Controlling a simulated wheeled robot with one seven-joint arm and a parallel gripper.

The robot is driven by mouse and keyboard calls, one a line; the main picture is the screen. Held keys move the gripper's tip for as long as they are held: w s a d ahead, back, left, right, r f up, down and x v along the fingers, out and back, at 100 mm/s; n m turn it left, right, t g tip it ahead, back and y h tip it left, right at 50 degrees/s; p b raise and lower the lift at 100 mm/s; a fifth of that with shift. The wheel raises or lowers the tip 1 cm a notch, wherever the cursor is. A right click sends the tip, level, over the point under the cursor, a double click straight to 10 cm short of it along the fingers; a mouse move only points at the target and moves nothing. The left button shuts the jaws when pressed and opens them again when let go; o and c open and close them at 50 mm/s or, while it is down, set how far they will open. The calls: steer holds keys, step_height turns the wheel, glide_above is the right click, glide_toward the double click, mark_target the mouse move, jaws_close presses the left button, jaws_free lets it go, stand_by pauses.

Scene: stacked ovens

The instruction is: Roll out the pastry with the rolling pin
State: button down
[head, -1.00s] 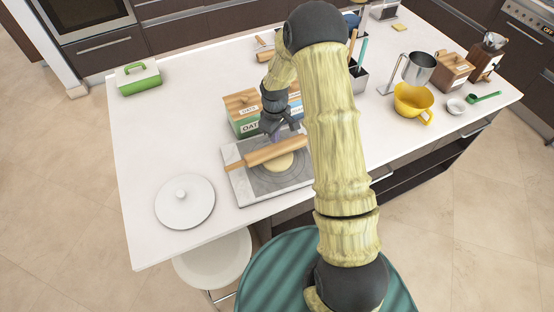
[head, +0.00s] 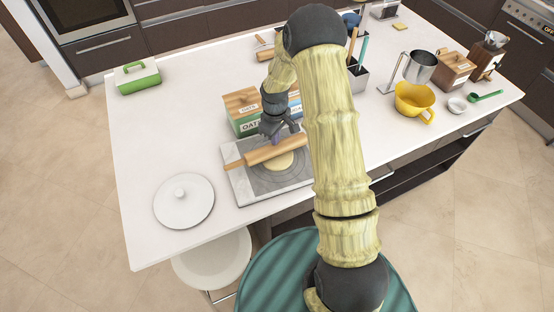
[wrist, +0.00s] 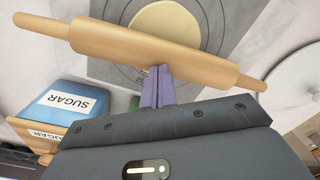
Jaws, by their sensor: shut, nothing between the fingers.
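The wooden rolling pin (head: 275,152) lies across the pastry board, over the far edge of the pastry. It shows large in the wrist view (wrist: 150,48). The pastry (head: 279,162) is a pale round disc, also seen in the wrist view (wrist: 168,24), partly covered by the pin. The board (head: 246,190) is grey with printed rings. My gripper (head: 276,138) is just behind the pin's middle. In the wrist view its purple fingers (wrist: 156,88) are together with nothing between them, tips close against the pin's side; whether they touch is unclear.
Labelled boxes (head: 243,112) stand just behind the board, and the sugar box (wrist: 62,106) is close to my gripper. A yellow jug (head: 414,101) stands at right.

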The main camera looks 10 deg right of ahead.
steer(key=shift+f, duration=0.15)
steer(key=shift+s+d, duration=0.15)
steer(key=shift+s, duration=0.6)
steer(key=shift+s+d, duration=0.15)
steer(key=shift+s, duration=0.55)
steer(key=shift+r+p, duration=0.6)
steer(key=shift+r, duration=0.45)
steer(key=shift+w, duration=0.1)
steer(key=shift+w+a, duration=0.25)
steer(key=shift+w, duration=0.75)
steer(key=shift+f+b, duration=0.65)
steer(key=shift+f, duration=0.45)
